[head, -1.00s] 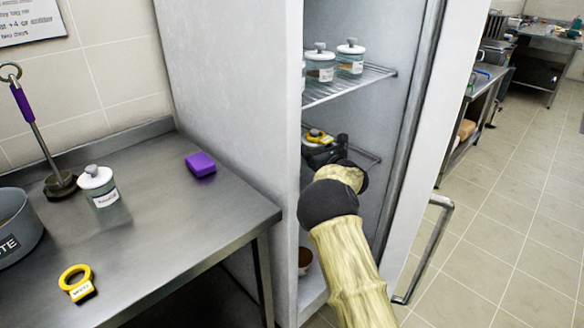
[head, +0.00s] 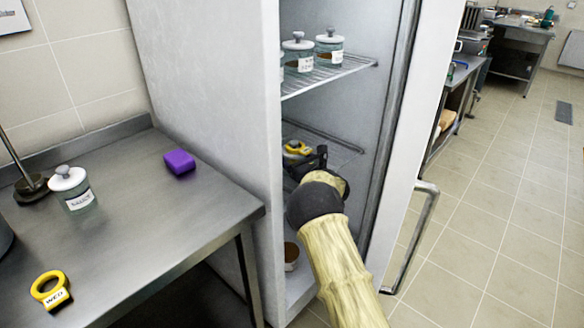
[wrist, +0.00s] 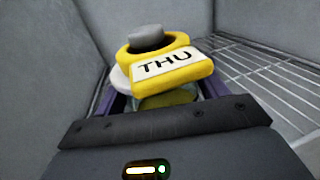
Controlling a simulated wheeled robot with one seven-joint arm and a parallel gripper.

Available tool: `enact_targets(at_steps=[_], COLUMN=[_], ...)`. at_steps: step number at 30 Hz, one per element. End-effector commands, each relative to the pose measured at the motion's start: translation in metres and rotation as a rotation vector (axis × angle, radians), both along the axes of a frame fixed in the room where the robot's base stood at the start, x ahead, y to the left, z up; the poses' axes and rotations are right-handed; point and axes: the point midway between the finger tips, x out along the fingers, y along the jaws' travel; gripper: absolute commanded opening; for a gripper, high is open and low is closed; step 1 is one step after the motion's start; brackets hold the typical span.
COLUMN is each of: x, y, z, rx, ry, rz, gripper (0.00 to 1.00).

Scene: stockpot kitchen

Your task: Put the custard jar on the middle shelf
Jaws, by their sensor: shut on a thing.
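My gripper (head: 316,160) is inside the open fridge, shut on a jar. In the wrist view the jar (wrist: 165,101) has a white lid with a grey knob, yellowish contents and a yellow collar (wrist: 176,65) reading THU around its top. Purple finger pads lie on both sides of it. The jar's own label is hidden, so I cannot read whether it says custard. In the head view mostly its yellow collar (head: 297,149) shows. The middle wire shelf (head: 343,142) is near the jar; contact between them cannot be told.
Lidded jars (head: 299,52) stand on the upper shelf (head: 345,68). A brown-filled container (head: 291,256) is low in the fridge. The open door (head: 420,130) is on the right. The counter holds another jar (head: 72,189), a purple block (head: 180,162) and a yellow collar (head: 51,290).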

Motion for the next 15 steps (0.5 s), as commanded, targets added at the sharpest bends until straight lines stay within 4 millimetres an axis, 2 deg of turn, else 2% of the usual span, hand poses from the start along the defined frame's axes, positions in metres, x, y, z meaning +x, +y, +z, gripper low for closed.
enact_targets(at_steps=[8,11,15], x=[0.000,0.000,0.000], y=[0.001,0.002,0.002], z=[0.002,-0.006,-0.026], rx=[0.002,0.003,0.003], ry=[-0.005,-0.003,-0.003], rz=[0.002,0.002,0.003], gripper=[0.36,0.36,0.36])
